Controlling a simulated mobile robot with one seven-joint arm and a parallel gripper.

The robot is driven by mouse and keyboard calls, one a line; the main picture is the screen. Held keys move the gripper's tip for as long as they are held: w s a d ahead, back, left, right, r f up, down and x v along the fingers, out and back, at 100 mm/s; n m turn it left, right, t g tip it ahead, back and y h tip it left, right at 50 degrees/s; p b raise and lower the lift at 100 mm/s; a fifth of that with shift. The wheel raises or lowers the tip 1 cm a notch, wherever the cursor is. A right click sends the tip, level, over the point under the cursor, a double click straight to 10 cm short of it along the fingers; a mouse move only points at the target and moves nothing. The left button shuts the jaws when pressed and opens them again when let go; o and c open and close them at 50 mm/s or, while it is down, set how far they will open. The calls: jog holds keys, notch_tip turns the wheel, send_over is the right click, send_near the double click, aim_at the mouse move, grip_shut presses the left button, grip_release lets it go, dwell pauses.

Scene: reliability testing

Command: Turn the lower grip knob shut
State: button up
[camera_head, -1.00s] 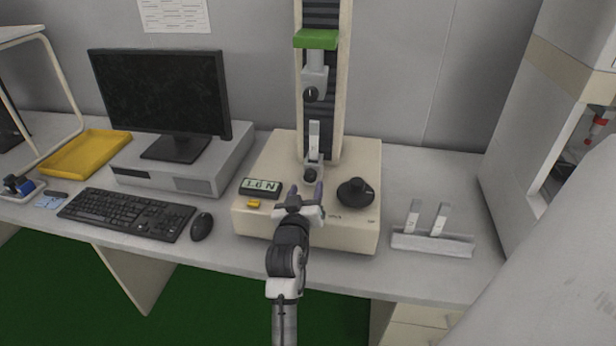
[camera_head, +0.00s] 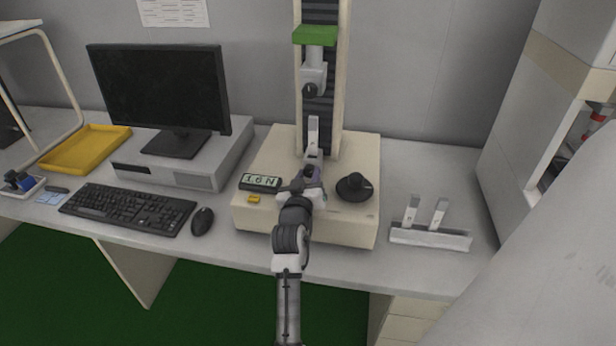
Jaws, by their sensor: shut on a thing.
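The testing machine has a cream base (camera_head: 350,222) and a column with an upper grip (camera_head: 313,78) under a green crosshead (camera_head: 315,36). The upper grip has a dark knob (camera_head: 310,90). A pale test strip (camera_head: 313,132) stands upright in the lower grip (camera_head: 313,157), apart from the upper grip. The lower grip knob (camera_head: 309,171) is dark and faces me, partly hidden by my fingers. My gripper (camera_head: 308,177) is at this knob with its fingers around it, shut on it.
A digital readout (camera_head: 260,183) and a yellow button (camera_head: 254,199) are left of my gripper. A large black dial (camera_head: 354,187) is close on its right. A rack (camera_head: 430,238) holding two strips stands farther right. A keyboard (camera_head: 128,209) and mouse (camera_head: 202,221) lie left.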

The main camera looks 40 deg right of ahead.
jog(key=shift+f+m+b, duration=0.1)
jog(key=shift+m+b, duration=0.2)
jog(key=shift+b, duration=0.1)
jog(key=m+b, duration=0.3)
jog(key=shift+f, duration=0.1)
jog(key=shift+m+b, duration=1.15)
jog(key=shift+m, duration=0.65)
jog(key=o, duration=1)
jog(key=shift+r, duration=0.2)
jog(key=shift+c, duration=0.2)
jog(key=shift+a, duration=0.1)
